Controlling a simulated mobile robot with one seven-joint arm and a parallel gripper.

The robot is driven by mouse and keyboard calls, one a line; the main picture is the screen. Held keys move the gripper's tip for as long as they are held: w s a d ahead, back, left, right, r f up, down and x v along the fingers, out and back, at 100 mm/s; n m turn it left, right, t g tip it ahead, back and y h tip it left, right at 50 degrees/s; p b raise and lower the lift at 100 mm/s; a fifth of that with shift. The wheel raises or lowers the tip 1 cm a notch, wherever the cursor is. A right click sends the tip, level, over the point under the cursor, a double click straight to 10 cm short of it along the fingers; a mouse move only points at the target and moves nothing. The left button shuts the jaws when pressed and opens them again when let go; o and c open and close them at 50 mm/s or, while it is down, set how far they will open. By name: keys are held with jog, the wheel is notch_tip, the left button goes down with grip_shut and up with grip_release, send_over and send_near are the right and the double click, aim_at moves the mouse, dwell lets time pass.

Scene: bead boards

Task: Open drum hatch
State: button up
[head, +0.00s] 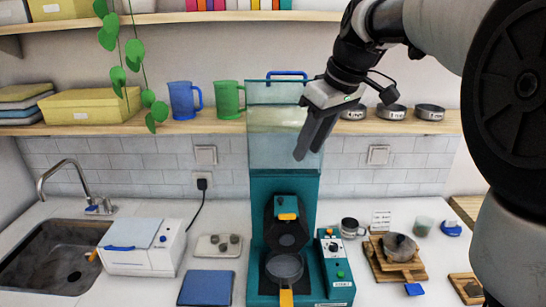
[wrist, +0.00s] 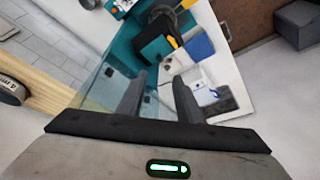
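A teal machine (head: 258,210) with a clear hopper (head: 284,140) stands in the middle of the counter. On its front is a black hatch-like plate (head: 288,236) with an orange tab (head: 288,216). I cannot tell for sure whether this is the drum hatch or whether it is shut. Below it sits a round dark pan (head: 285,267) with an orange handle (head: 286,298). My gripper (head: 308,154) hangs in front of the hopper, well above the black plate. Its fingers point down and are apart with nothing between them; the gap also shows in the wrist view (wrist: 156,98).
A control box (head: 334,262) with buttons adjoins the machine on the right. A metal cup (head: 350,228) and wooden boards (head: 396,262) are farther right. A white appliance (head: 143,248) and a blue mat (head: 206,288) lie left. A shelf (head: 215,127) with jugs runs behind.

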jog(key=w, duration=0.1)
send_near(281, 198)
jog(key=x, duration=0.7)
jog(key=shift+f, duration=0.1)
grip_shut()
